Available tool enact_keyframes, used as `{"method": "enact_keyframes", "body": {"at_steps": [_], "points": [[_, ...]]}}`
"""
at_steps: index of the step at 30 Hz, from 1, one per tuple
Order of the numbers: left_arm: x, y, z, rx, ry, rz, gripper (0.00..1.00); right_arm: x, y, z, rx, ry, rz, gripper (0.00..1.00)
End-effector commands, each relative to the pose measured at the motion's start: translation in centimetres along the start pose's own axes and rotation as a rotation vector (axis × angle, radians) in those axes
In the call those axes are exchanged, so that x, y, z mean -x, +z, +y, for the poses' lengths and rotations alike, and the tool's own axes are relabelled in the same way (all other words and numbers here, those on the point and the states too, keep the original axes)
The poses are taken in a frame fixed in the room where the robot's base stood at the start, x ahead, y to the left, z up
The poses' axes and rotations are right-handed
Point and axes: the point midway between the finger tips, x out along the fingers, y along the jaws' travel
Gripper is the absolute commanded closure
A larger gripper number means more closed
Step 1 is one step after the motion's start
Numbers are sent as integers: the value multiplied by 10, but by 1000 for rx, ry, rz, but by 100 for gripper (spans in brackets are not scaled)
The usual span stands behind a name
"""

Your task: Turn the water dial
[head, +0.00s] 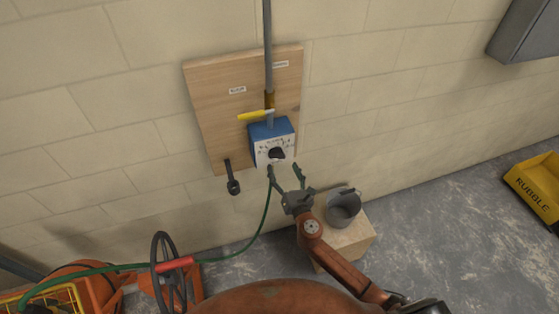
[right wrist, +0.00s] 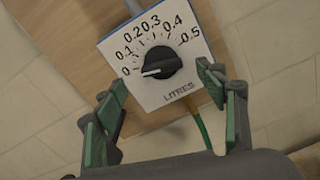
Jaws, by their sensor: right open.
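The water dial is a black round knob (right wrist: 163,64) on the white face of a blue box (head: 269,130). Its scale runs from 0 to 0.5 litres, and its white pointer mark lies to the left, about at 0. In the head view the knob (head: 277,153) shows just beyond my right gripper (head: 286,176). The right gripper is open and empty, its green-padded fingers spread just below the dial. In the right wrist view the open fingers (right wrist: 163,92) straddle the lower part of the dial face, apart from the knob. My left gripper is out of view.
The box is on a wooden board (head: 214,98) on the block wall, with a yellow lever (head: 255,115) above. A green hose (head: 262,222) hangs below. A grey bucket (head: 343,208) stands on a light block (head: 351,243). A yellow rubble tub (head: 536,187) is far right.

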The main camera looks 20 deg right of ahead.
Motion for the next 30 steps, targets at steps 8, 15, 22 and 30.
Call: {"method": "enact_keyframes", "body": {"at_steps": [8,15,22,30], "points": [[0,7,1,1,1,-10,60,-40,0,0,-2,0,1,35],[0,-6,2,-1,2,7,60,-50,-1,0,-4,0,2,35],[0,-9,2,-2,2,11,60,-50,-1,0,-5,0,2,38],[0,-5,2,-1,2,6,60,-50,-1,0,-5,0,2,57]]}}
